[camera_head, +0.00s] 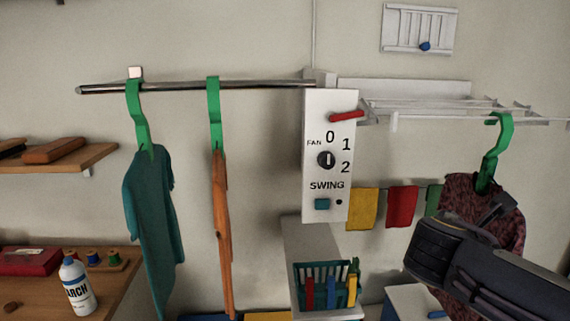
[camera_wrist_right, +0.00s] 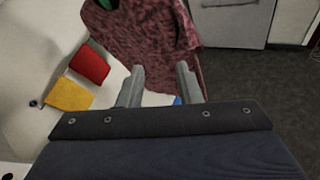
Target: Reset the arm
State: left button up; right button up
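My right arm comes in from the lower right in the head view, with its dark gripper (camera_head: 499,207) in front of a dark red patterned garment (camera_head: 465,195). The garment hangs on a green hanger (camera_head: 490,152) from the white rack. In the right wrist view the two grey fingers of my right gripper (camera_wrist_right: 160,86) stand apart with nothing held between them. The patterned garment (camera_wrist_right: 143,38) is beyond the fingertips; I cannot tell whether they touch it. My left gripper is not in view.
A metal rod (camera_head: 250,85) carries a teal shirt (camera_head: 152,225) and an orange garment (camera_head: 221,235) on green hangers. A fan control panel (camera_head: 318,185) stands mid-wall. A white wire rack (camera_head: 440,108) juts out at right. Yellow (camera_head: 362,208) and red (camera_head: 401,206) cloths hang below it.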

jog(key=s+f+m+g+y, duration=0.3)
jog(key=s+f+m+y, duration=0.3)
jog(key=s+f+m, duration=0.6)
jog(key=s+a+f+m+y, duration=0.8)
jog(key=s+a+m, duration=0.1)
jog(key=a+m, duration=0.2)
jog(key=shift+s+a+f+m+y, duration=0.2)
jog(key=shift+a+m+y, duration=0.1)
jog(key=shift+a, duration=0.6)
